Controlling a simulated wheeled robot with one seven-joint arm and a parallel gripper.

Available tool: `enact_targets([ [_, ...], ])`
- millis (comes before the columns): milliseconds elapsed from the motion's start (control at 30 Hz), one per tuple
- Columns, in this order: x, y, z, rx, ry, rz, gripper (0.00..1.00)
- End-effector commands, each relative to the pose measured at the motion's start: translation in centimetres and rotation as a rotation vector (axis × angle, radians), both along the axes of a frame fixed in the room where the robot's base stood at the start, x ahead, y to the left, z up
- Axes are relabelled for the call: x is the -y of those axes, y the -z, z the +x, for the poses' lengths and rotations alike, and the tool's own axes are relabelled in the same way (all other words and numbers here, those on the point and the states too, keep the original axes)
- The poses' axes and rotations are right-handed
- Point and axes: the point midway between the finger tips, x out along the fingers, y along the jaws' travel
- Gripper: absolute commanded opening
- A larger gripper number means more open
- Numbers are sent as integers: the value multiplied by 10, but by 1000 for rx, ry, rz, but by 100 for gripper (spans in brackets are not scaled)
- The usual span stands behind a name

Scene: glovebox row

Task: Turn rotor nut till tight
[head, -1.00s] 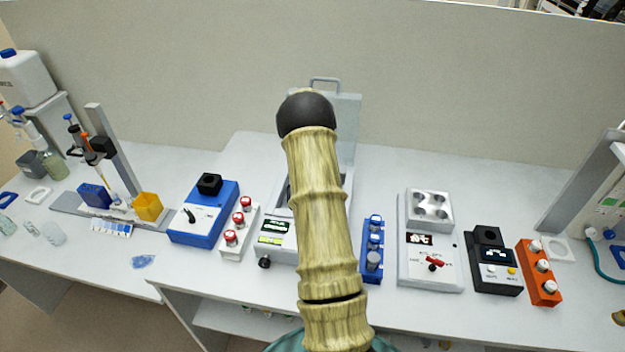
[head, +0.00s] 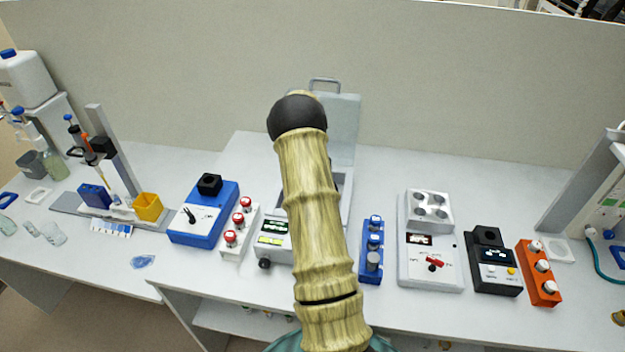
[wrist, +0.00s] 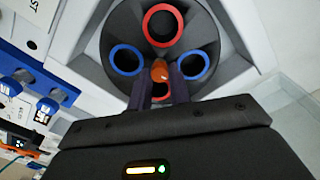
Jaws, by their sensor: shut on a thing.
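The orange rotor nut (wrist: 159,70) stands at the centre of the dark rotor (wrist: 190,28) in the wrist view. Red-ringed and blue-ringed holes surround it; the lower red one is partly hidden by my gripper. My gripper (wrist: 160,80) has its two dark fingers on either side of the nut and is shut on it. In the head view my arm hides the nut, the rotor and my fingers. The centrifuge (head: 274,228) shows behind my arm, with its grey lid (head: 345,125) raised.
A red-capped tube rack (head: 239,227) stands left of the centrifuge, beside a blue device (head: 205,222). A blue rack (head: 371,258) stands close to its right, then a white-and-grey heater block (head: 420,265). Bench behind these is mostly clear up to the wall.

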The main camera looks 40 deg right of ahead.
Motion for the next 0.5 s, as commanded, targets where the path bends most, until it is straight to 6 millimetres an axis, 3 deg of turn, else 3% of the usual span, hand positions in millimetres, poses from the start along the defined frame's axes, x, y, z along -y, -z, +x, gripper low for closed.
enact_targets([
  [500,-1,-2,2,4,149,0,0],
])
